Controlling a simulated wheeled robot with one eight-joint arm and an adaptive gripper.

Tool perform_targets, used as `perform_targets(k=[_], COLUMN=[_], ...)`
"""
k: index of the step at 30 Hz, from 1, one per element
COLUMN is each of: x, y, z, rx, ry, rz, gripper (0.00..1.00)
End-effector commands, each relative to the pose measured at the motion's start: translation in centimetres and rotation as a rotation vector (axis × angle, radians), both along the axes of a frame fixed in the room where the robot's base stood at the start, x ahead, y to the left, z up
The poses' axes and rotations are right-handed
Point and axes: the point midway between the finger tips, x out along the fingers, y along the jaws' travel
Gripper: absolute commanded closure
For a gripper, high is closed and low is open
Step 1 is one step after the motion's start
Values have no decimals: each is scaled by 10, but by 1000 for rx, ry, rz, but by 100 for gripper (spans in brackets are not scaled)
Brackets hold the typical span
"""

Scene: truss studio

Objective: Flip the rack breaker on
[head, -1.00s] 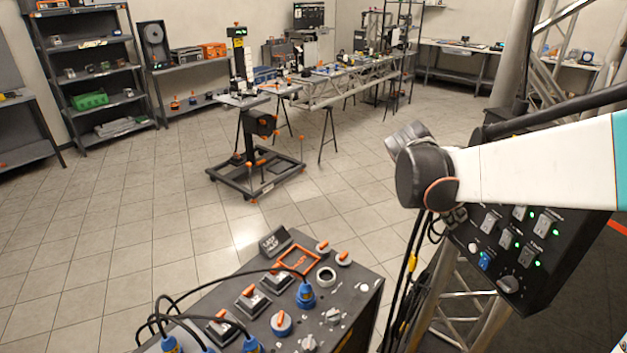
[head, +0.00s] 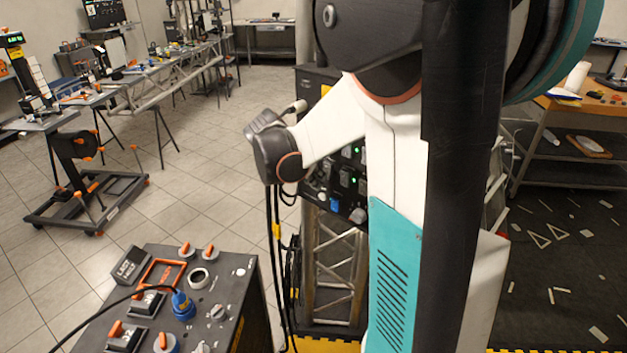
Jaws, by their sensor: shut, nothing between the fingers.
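A black panel (head: 322,192) with grey switches and green lights is fixed on a truss stand right of centre. Its right part is hidden behind my arm. The labels are too small to read, so I cannot tell which switch is the rack breaker. A grey knob (head: 357,215) and a blue part (head: 334,203) show low on the panel. My arm's dark wrist joint is in front of the panel's upper left. I cannot make out my gripper's fingers in this view.
A dark console (head: 240,290) with orange-handled switches, a blue plug (head: 182,305) and cables stands at the front left. Dark cables hang between it and the truss stand (head: 335,265). A wheeled stand (head: 85,190) is at the left. Tiled floor between is clear.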

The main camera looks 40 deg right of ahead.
Motion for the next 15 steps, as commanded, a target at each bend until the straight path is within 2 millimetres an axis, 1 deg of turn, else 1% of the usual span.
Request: perform_targets(k=[4,7,15], x=[0,0,0], y=[-2,-8,-7], z=[-1,-5,-3], rx=[0,0,0], ry=[1,1,1], rz=[-1,-1,-1], gripper=[100,100,100])
